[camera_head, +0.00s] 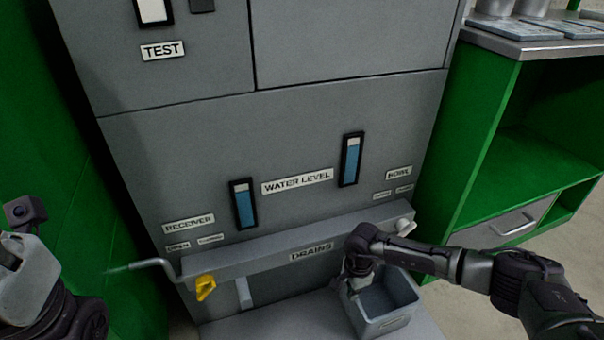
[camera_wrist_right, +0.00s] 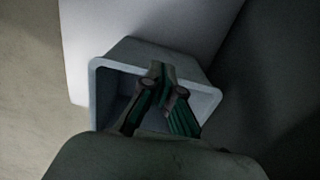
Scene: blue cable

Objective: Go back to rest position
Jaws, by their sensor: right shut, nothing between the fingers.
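My right gripper (camera_head: 355,275) points down at the left part of an open grey bin (camera_head: 392,322), below the machine's drain ledge. In the right wrist view, the fingers of my right gripper (camera_wrist_right: 163,72) are shut with nothing between them. They overlap the opening of the bin (camera_wrist_right: 205,97); I cannot tell whether they touch it. My left arm shows at the lower left of the head view, but its gripper fingers are not visible.
A grey machine (camera_head: 290,125) fills the middle, with two blue level gauges. Its drain ledge (camera_head: 285,247) carries a yellow handle (camera_head: 205,287) and a white handle (camera_head: 405,226). A green cabinet (camera_head: 480,165) stands at right.

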